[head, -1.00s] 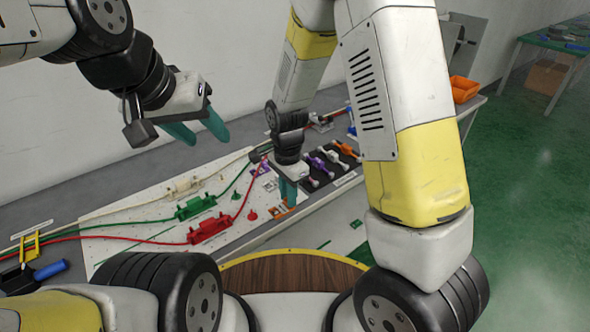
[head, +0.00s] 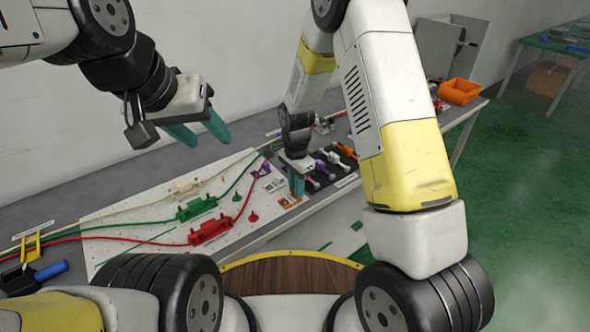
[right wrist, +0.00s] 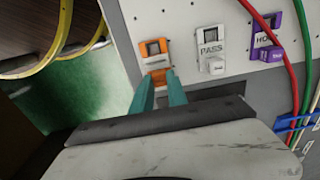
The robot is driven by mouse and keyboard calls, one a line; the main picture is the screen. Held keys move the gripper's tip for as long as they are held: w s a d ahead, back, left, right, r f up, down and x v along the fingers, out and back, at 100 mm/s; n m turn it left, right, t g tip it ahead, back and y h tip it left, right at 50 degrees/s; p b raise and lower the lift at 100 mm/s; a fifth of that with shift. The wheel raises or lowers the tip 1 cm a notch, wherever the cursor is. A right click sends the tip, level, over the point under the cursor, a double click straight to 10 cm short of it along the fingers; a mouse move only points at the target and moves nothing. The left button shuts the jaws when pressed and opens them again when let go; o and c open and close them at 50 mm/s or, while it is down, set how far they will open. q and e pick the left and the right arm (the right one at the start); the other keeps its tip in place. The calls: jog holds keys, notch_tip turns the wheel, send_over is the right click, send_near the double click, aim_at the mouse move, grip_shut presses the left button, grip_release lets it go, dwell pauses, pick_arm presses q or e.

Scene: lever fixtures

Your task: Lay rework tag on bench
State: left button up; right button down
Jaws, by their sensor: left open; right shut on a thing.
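The orange rework tag (right wrist: 154,52) is near the edge of the white board in the right wrist view, beside the white PASS tag (right wrist: 210,50). My right gripper (right wrist: 158,80) is shut on the near end of the orange tag, its teal fingers on either side. I cannot tell whether the tag is lifted off the surface. In the head view, my right gripper (head: 297,188) reaches down by the board's front edge, with orange (head: 287,202) showing beside the fingertips. My left gripper (head: 198,134) is open and empty, above the board at the left.
A purple HOLD tag (right wrist: 266,48) is right of PASS. Red (head: 210,229) and green (head: 197,207) fixtures with cables are on the white board (head: 130,245). Coloured levers (head: 333,159) stand to the right. An orange bin (head: 459,91) is at the bench's far end.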

jog(key=shift+f, duration=0.1)
jog(key=c, duration=1.3)
grip_release()
jog(key=s+d+r+n+t+y, duration=0.1)
jog(key=s+d+r, duration=0.1)
jog(key=r, duration=0.8)
jog(key=s+d+r+n, duration=0.1)
jog(key=d+r, duration=0.1)
jog(key=r, duration=0.9)
jog(key=s+d+r+n+t, duration=0.1)
jog(key=s+d+r+n, duration=0.1)
jog(key=s, duration=0.4)
jog(key=s+d+r+n+t, duration=0.2)
jog(key=s+d+r+n, duration=0.1)
jog(key=s+r+n, duration=0.1)
jog(key=s+d+r+n+t+y, duration=0.1)
jog(key=s+d+r+n+t, duration=0.1)
jog(key=s+r, duration=0.3)
jog(key=s+d+n, duration=0.1)
jog(key=s, duration=0.2)
jog(key=shift+d+r, duration=0.15)
jog(key=shift+r, duration=0.1)
